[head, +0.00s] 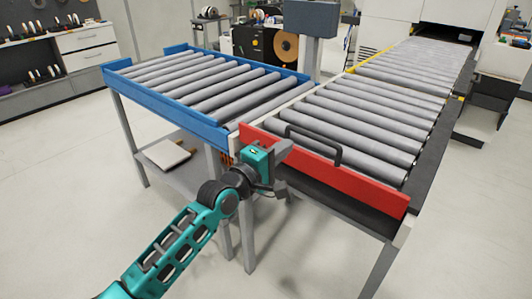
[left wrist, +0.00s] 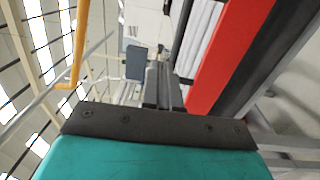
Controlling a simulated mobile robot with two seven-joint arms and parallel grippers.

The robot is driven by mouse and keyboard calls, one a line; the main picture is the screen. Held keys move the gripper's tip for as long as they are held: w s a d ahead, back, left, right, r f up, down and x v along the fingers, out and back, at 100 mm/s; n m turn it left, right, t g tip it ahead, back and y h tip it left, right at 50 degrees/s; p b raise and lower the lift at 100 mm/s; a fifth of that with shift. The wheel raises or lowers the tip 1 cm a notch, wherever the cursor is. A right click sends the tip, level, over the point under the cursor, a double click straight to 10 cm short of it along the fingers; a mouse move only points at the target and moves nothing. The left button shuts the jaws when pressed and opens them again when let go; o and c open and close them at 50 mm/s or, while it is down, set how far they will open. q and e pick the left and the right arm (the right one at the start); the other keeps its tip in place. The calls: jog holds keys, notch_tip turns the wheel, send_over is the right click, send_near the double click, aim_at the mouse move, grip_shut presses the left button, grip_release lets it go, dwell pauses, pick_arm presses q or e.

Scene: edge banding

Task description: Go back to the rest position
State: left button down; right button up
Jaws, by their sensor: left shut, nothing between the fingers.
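My left arm comes in from the lower left in the head view. Its gripper (head: 283,152) is shut and empty, in front of the corner where the blue-framed and red-fronted roller tables meet. In the left wrist view the two fingers (left wrist: 163,88) lie together with nothing between them. The red front board (head: 325,165) with its black handle (head: 313,145) is just right of the gripper; the board also shows in the left wrist view (left wrist: 232,55). I cannot tell whether the gripper touches it. My right gripper is out of view.
The blue-framed roller table (head: 180,88) stands at left, with a pale board (head: 163,153) on its lower shelf. The other roller conveyor (head: 375,110) runs back to a white machine (head: 400,22). A grey box on a post (head: 310,20) stands behind. The floor at left and front is clear.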

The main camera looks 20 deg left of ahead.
pick_arm(q)
jog(key=s+a+f+m+g+y, duration=0.1)
jog(key=s+f+m+g+y, duration=0.3)
jog(key=s+f+m, duration=1.2)
jog(key=s+f+g, duration=0.2)
jog(key=s+f, duration=0.6)
jog(key=s, duration=0.3)
jog(key=shift+a, duration=0.35)
